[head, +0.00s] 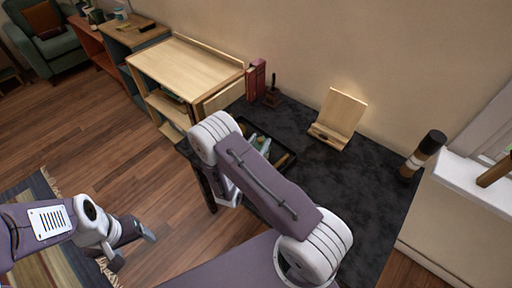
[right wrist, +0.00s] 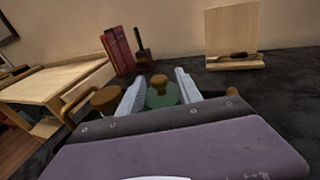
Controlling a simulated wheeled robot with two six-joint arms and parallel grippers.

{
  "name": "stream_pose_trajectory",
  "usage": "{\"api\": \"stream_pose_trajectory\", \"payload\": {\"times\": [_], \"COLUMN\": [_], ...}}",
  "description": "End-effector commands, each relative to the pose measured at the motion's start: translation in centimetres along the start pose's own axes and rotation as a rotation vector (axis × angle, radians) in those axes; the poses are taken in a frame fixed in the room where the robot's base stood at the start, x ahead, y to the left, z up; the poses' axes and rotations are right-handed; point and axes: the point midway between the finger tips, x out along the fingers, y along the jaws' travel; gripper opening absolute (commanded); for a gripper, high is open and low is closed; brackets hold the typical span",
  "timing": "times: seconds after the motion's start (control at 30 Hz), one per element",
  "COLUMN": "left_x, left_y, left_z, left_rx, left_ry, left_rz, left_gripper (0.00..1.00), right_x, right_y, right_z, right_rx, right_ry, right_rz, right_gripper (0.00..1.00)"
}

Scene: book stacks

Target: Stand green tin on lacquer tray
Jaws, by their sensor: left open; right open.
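The green tin (right wrist: 160,92), with a brown knob on top, stands between the two pale fingers of my right gripper (right wrist: 160,90) in the right wrist view. The fingers are open, one on each side, and its lower part is hidden. In the head view my right arm covers much of this spot; a bit of green (head: 264,145) shows past it, by a dark tray (head: 288,149) with a thin rim. I cannot tell whether the tin is on the tray or beside it. My left gripper (head: 132,245) is open and empty, over the floor and away from the table.
A brown-topped thing (right wrist: 106,98) stands just left of my right fingers. Red books (head: 256,80) and a dark stand (head: 272,92) are at the back. A wooden holder (head: 340,115) and dark cylinder (head: 424,153) stand right on the black tabletop (head: 365,190). The tabletop's middle is clear.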

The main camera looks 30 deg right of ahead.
Motion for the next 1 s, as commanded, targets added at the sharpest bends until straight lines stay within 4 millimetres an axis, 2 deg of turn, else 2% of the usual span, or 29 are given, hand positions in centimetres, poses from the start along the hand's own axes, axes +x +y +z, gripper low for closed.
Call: {"api": "stream_pose_trajectory", "payload": {"times": [0.17,0.5,0.67,0.83,0.87,0.93,0.97,1.0], "left_x": [0.1,0.2,0.3,0.2,0.2,0.2,0.2,0.2], "left_y": [0.0,0.0,0.0,0.0,0.0,0.0,0.0,0.0], "left_z": [0.0,0.0,0.0,0.0,0.0,0.0,0.0,0.0], "left_rx": [0.0,0.0,0.0,0.0,0.0,0.0,0.0,0.0], "left_ry": [0.0,0.0,0.0,0.0,0.0,0.0,0.0,0.0], "left_rz": [0.0,0.0,0.0,0.0,0.0,0.0,0.0,0.0], "left_gripper": [0.72,0.72,0.72,0.72,0.72,0.72,0.72,0.72], "right_x": [-2.7,-10.0,-11.7,-12.0,-11.8,-11.2,-11.0,-11.2], "right_y": [0.2,0.2,0.1,-0.2,-0.7,-3.5,-5.3,-8.3], "right_z": [0.0,0.1,0.1,0.2,0.3,1.0,1.3,1.6], "right_rx": [-0.001,0.0,0.001,0.006,0.016,0.074,0.119,0.198], "right_ry": [0.0,-0.002,-0.002,0.002,0.009,0.054,0.088,0.148], "right_rz": [0.007,0.007,0.003,-0.012,-0.037,-0.174,-0.267,-0.42], "right_gripper": [0.42,0.42,0.42,0.42,0.42,0.42,0.42,0.42]}}
